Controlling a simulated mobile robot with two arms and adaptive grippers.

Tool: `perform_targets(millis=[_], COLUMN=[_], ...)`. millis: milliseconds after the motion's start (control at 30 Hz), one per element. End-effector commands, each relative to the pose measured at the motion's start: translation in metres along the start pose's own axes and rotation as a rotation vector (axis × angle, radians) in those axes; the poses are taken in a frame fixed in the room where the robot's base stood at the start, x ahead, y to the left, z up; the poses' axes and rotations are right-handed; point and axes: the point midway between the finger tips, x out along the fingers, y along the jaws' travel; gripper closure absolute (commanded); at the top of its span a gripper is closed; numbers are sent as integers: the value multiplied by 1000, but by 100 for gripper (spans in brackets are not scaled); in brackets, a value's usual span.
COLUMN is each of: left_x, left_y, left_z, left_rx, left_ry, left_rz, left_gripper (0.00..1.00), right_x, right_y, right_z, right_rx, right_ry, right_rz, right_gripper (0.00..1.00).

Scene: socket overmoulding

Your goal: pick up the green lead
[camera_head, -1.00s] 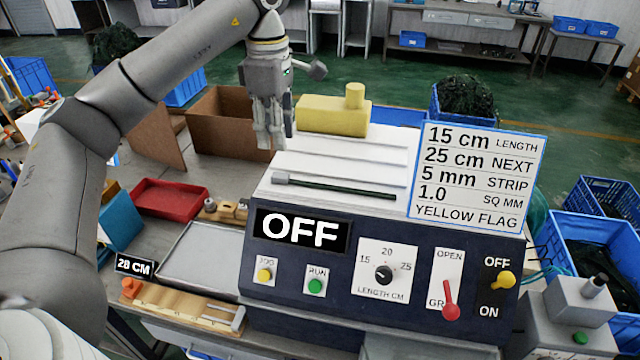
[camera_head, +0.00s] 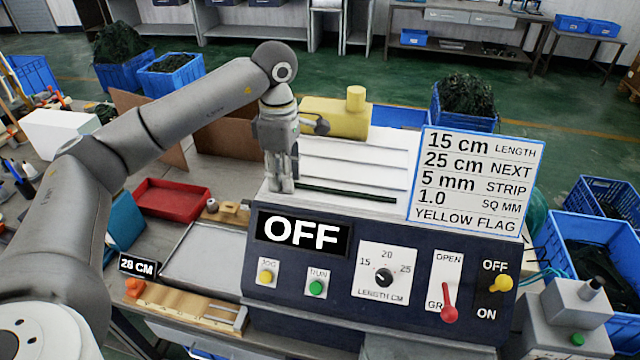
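The green lead (camera_head: 345,193) is a thin dark green rod lying on the white sloped top of the machine (camera_head: 360,165), behind the OFF display. Its left end is hidden behind my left gripper (camera_head: 281,188). The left gripper points down with its fingertips at that end of the lead. The fingers look close together, but I cannot tell whether they are around the lead or only in front of it. My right gripper is not in view.
A yellow block (camera_head: 335,118) sits behind the white top. A sign board (camera_head: 476,180) stands to the right. A red tray (camera_head: 172,198) and a cardboard box (camera_head: 222,135) lie to the left. The front panel carries knobs and a red lever (camera_head: 448,303).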

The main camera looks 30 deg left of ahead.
Motion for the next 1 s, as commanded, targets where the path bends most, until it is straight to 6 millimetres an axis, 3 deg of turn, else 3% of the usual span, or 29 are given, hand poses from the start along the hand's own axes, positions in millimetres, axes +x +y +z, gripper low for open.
perform_targets(millis=[167,367,767,1000], left_x=[0,0,-5,-34], left_y=[0,0,1,-1], left_z=[0,0,0,0], left_rx=[0,0,0,1], left_ry=[0,0,-1,-2], left_rz=[0,0,2,5], left_gripper=[74,100,100,100], right_x=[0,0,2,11], right_y=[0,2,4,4], right_z=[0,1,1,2], right_rx=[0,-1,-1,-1], right_ry=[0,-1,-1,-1], right_rz=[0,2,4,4], right_gripper=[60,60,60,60])
